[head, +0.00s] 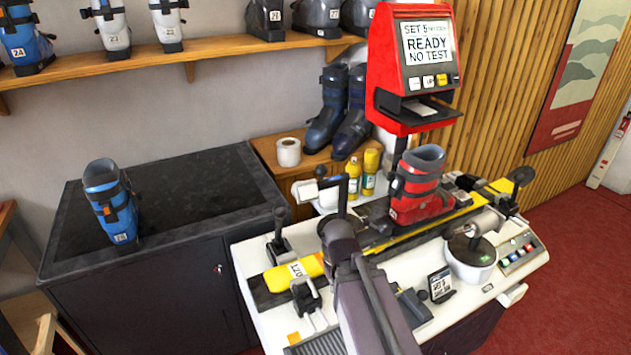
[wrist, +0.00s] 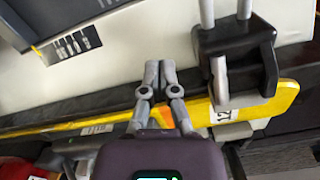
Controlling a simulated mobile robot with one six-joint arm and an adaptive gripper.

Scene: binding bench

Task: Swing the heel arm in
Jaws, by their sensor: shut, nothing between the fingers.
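My gripper (wrist: 152,72) is shut and empty in the wrist view, its fingertips together above the bench beside the yellow ski (wrist: 190,112). In the head view my own arm hides the fingers. The red boot (head: 418,187) stands upright on the ski. Left of the boot, a white-headed part (head: 318,190) with a dark upright post (head: 343,195) rises behind my wrist; it may be the heel arm, but I cannot tell for sure. The wrist view shows no clear heel arm, and no contact with it is visible.
A black clamp (wrist: 238,55) grips the ski near its tail, right of my fingers in the wrist view. A red display unit (head: 412,60) rises behind the boot. A black-topped cabinet (head: 190,190) with a blue boot (head: 110,205) stands left.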

